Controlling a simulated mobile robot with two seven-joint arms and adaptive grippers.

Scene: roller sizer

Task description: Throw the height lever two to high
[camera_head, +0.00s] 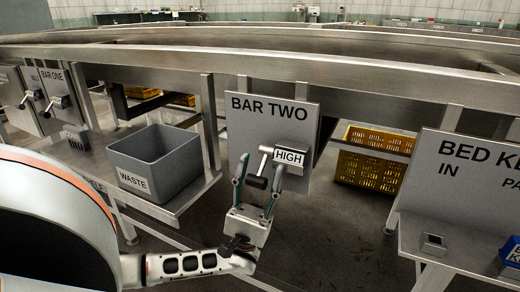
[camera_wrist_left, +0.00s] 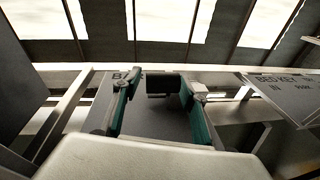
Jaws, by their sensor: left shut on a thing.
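The grey panel marked BAR TWO (camera_head: 271,110) hangs from the metal frame in the middle of the head view. Its lever has a pale metal shaft and a black grip (camera_head: 257,182), which points down and toward me. A white HIGH label (camera_head: 289,156) shows just right of the shaft. My left gripper (camera_head: 260,168) has its two fingers on either side of the lever and is shut on it. In the left wrist view the black grip (camera_wrist_left: 163,84) lies between the fingertips. Exact finger contact is hard to see. My right gripper is not in view.
A grey WASTE bin (camera_head: 155,162) stands on a shelf left of the panel. The BAR ONE panel (camera_head: 58,85) with its lever is further left. A yellow crate (camera_head: 372,170) sits behind on the right. The BED panel (camera_head: 470,180) is at the right edge.

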